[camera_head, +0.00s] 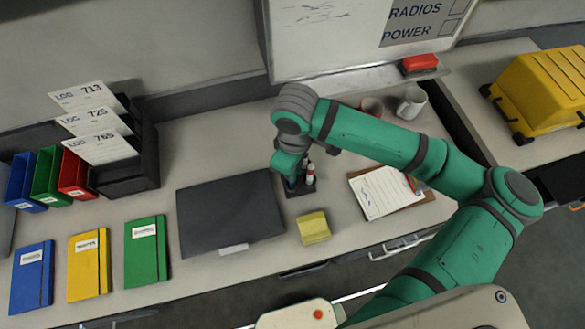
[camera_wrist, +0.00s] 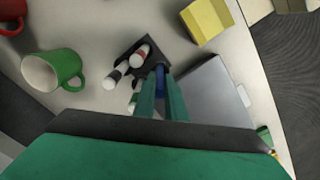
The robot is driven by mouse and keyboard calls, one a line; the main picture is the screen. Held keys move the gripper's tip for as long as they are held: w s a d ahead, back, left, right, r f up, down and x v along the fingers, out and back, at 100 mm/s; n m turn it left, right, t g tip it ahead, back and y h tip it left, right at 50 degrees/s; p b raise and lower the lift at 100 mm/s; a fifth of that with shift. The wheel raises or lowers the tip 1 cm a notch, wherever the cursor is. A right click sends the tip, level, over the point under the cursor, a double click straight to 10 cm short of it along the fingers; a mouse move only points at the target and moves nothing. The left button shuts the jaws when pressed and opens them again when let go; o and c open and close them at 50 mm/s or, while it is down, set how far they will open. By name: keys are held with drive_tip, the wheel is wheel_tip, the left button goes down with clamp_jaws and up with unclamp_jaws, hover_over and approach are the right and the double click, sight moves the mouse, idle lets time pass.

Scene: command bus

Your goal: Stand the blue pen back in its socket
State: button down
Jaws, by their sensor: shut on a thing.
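The blue pen (camera_wrist: 160,76) is between the fingers of my gripper (camera_wrist: 161,92) in the wrist view; its lower end is hard to make out. In the head view my gripper (camera_head: 291,179) is at the left side of the dark pen holder (camera_head: 301,192), with a bit of blue at its tip. The holder also shows in the wrist view (camera_wrist: 127,42), just beyond the fingertips. Two white pens stand in it, one with a red band (camera_wrist: 139,54) and one with a black band (camera_wrist: 115,75). The fingers hide part of the holder, and I cannot tell whether the pen is in a socket.
A yellow block (camera_head: 314,229) lies in front of the holder, and a dark flat pad (camera_head: 229,215) lies to its left. A clipboard (camera_head: 391,192) lies to the right. A green mug (camera_wrist: 55,70) and a red mug (camera_wrist: 12,15) stand on the far side.

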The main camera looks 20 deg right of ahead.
drive_tip(key=c, duration=1.7)
unclamp_jaws()
drive_tip(key=shift+a, duration=0.1)
wheel_tip(320, 180, up, 10)
drive_tip(key=shift+w+a+f, duration=0.1)
drive_tip(key=shift+f, duration=0.05)
drive_tip(key=shift+r, duration=0.55)
